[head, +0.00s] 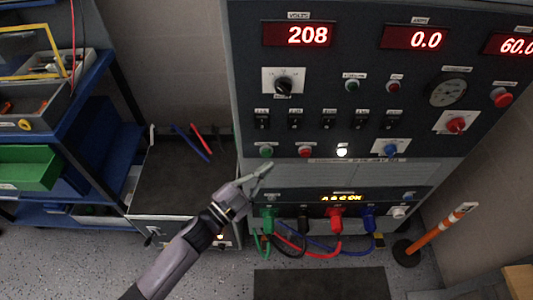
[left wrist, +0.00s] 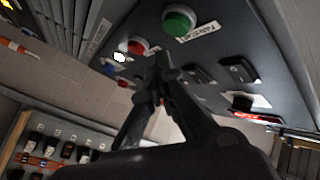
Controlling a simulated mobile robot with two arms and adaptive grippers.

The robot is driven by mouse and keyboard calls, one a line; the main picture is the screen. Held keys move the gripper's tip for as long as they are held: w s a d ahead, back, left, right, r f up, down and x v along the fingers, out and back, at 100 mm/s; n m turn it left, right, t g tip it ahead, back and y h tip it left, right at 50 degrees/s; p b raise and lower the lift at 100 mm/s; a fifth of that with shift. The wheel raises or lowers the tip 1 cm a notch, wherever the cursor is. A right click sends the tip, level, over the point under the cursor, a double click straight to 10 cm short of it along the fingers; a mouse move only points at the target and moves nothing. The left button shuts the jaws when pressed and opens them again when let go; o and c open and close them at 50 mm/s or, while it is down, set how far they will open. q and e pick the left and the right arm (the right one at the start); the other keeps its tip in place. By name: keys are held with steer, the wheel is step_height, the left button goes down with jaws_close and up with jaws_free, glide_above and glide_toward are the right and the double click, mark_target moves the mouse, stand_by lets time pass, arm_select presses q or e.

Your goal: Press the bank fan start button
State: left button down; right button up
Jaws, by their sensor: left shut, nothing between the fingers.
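A green button (head: 266,151) sits at the left end of the lower button row on the dark panel. It also shows large in the left wrist view (left wrist: 179,19), beside a white label too blurred to read surely. A red button (head: 305,151) and a lit white button (head: 342,151) are to its right. Another green button (head: 352,86) sits higher up, beside a red one (head: 393,86). My left gripper (head: 267,168) is shut and empty, its tips just below the lower green button in the head view. The tips (left wrist: 160,60) appear apart from the buttons in the left wrist view.
A selector knob (head: 283,86) and a row of black switches (head: 328,118) are above the buttons. Colored cables (head: 310,249) hang from sockets below. An orange post (head: 440,232) stands at right, a blue shelf (head: 92,75) at left. A dark-topped cart (head: 185,180) is beside the panel.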

arm_select(q)
steer(key=s+p, duration=0.1)
steer(key=s, duration=0.4)
stand_by(0.8)
steer(key=s+a+f+n+g+y, duration=0.1)
steer(key=a+f+n+y, duration=0.3)
steer(key=f, duration=0.6)
steer(key=s+a+f+n+g+y, duration=0.1)
steer(key=s+a+f+y, duration=0.1)
steer(key=a+f, duration=0.5)
steer(key=s+a+f+n+g+y, duration=0.1)
steer(key=a+f+n+y, duration=0.25)
steer(key=f, duration=0.85)
steer(key=s+a+f+n+g+y, duration=0.1)
steer(key=s+a+f+g, duration=0.15)
steer(key=s+f, duration=0.4)
steer(key=s+a+f+n+g+y, duration=0.2)
steer(key=s+a+f, duration=0.1)
steer(key=s+f, duration=0.35)
steer(key=s+a+f+n+g, duration=0.1)
steer(key=s+f+g, duration=0.1)
steer(key=s, duration=0.7)
steer(key=s+a+f+n+g+y, duration=0.1)
steer(key=s+a+f+g, duration=0.1)
steer(key=s, duration=0.8)
step_height(320, 180, down, 2)
steer(key=shift+f+g, duration=0.15)
steer(key=shift+g, duration=0.5)
steer(key=shift+n, duration=0.25)
